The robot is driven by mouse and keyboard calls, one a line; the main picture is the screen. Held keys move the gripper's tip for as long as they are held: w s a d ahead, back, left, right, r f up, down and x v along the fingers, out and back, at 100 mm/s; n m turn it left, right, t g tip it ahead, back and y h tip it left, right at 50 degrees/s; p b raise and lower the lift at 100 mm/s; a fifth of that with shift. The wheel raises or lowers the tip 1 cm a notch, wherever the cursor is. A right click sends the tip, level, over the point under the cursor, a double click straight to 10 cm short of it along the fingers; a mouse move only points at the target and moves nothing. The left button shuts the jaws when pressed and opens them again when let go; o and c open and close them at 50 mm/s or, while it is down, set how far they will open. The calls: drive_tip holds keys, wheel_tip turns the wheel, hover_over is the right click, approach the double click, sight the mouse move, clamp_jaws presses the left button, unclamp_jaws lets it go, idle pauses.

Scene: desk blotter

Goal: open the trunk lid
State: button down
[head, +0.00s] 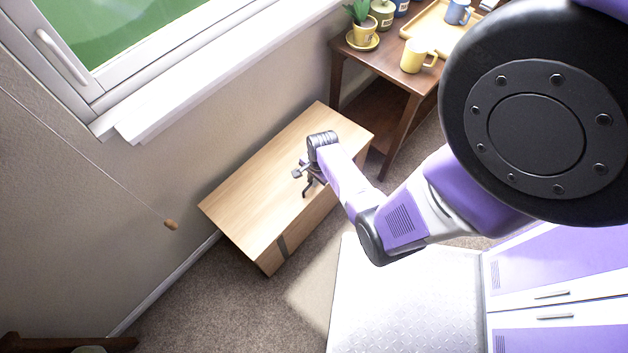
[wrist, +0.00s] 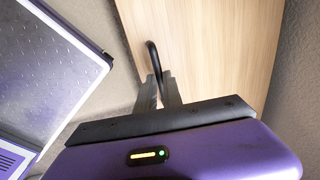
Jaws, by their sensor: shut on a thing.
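The wooden trunk (head: 255,207) stands on the carpet against the wall below the window, and its pale lid looks closed. In the wrist view the lid (wrist: 215,50) fills the upper middle. A dark curved handle (wrist: 151,50) stands at the lid's edge, and its lower end runs between my gripper's fingers. My gripper (head: 307,185) is over the lid's front edge in the head view. In the wrist view my gripper (wrist: 161,84) is shut on the handle. The trunk's right front is partly hidden behind my arm.
A brown side table (head: 390,65) with a yellow mug (head: 416,56), a potted plant (head: 362,25) and a tray (head: 437,30) stands close to the trunk's far right end. A cord with a wooden pull (head: 171,225) hangs at left. Carpet (head: 215,300) is clear in front.

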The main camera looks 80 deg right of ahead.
drive_tip(key=w+d+r+g+p, duration=0.1)
drive_tip(key=w+d+r, duration=0.3)
drive_tip(key=w+r, duration=0.3)
drive_tip(key=w+d+r+g+y+p, duration=0.1)
drive_tip(key=w+d+r+p, duration=0.1)
drive_tip(key=w+d+r, duration=0.2)
drive_tip(key=shift+w+d+r, duration=0.3)
drive_tip(key=shift+w+r, duration=1.4)
drive_tip(key=shift+r, duration=1.8)
drive_tip(key=c, duration=1.5)
unclamp_jaws()
drive_tip(key=shift+d+r, duration=0.1)
drive_tip(key=shift+r, duration=0.1)
